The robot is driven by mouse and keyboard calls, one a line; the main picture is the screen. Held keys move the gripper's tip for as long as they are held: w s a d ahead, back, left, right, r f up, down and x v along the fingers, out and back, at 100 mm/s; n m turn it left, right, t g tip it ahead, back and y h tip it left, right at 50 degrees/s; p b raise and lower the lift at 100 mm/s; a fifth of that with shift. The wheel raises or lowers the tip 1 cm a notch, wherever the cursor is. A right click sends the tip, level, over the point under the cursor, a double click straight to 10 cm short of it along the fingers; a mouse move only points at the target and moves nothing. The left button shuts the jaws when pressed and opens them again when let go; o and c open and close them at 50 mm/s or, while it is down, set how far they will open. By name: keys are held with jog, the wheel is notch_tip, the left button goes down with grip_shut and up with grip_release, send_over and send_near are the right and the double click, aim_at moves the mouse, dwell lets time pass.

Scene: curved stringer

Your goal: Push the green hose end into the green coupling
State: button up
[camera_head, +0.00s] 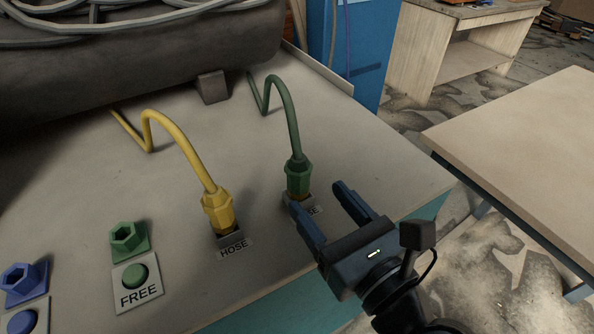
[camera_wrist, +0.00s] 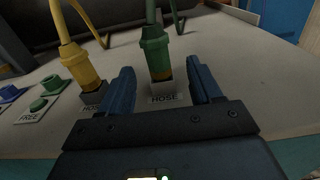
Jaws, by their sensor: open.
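The green hose end (camera_head: 298,176) stands upright in a holder labelled HOSE, with its green hose (camera_head: 288,108) curving up and back. It also shows in the wrist view (camera_wrist: 155,55). My gripper (camera_head: 326,212) is open just in front of the green hose end, with its blue fingers pointing towards it. In the wrist view the hose end lies between and beyond the fingertips (camera_wrist: 160,80), not gripped. The green coupling (camera_head: 125,238), a hexagonal open socket, is at the left on the bench, behind a green button (camera_head: 133,276) with a FREE label.
A yellow hose end (camera_head: 218,210) stands in its own HOSE holder between the green hose end and the green coupling. A blue coupling (camera_head: 20,281) is at the far left. A dark cylinder (camera_head: 130,60) lies at the back. Another table (camera_head: 520,150) stands at the right.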

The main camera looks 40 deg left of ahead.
aim_at(304, 184)
jog(key=x, duration=0.6)
jog(key=shift+a, duration=0.35)
jog(key=shift+c, duration=0.2)
jog(key=c, duration=1.1)
jog(key=shift+r+p, duration=0.1)
jog(key=shift+p, duration=0.2)
